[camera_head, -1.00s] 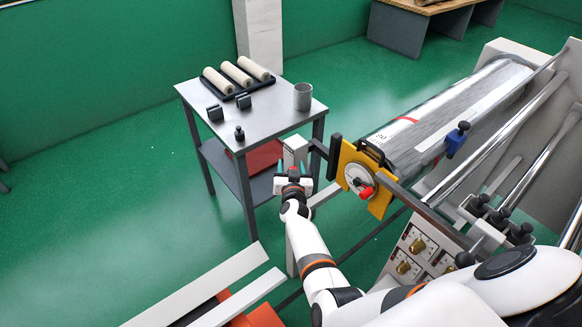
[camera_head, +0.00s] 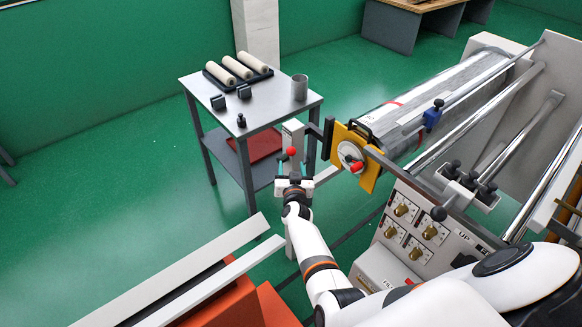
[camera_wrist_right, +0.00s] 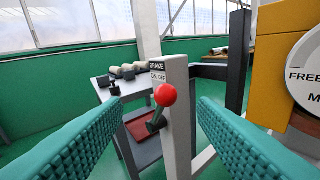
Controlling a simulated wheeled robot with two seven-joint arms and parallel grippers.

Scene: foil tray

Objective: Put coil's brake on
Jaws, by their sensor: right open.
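The brake lever's red ball knob (camera_wrist_right: 165,95) sits on a short dark stem on a pale post (camera_wrist_right: 177,130). A plate on the post reads BRAKE, ON and OFF. In the head view the red knob (camera_head: 291,151) shows just above my right gripper (camera_head: 294,182). In the wrist view the teal fingers of my right gripper (camera_wrist_right: 158,110) are spread wide, with the knob between and beyond them, touching neither. The foil coil (camera_head: 410,118) lies on the machine to the right, behind a yellow plate (camera_head: 369,182). My left gripper is not in view.
A grey table (camera_head: 262,113) behind the post holds rollers (camera_head: 237,68), a grey cup (camera_head: 300,88) and small dark blocks. The white dial (camera_head: 350,157) with a red handle is close right of the post. Pale rails (camera_head: 200,270) lie at lower left. Green floor is free at left.

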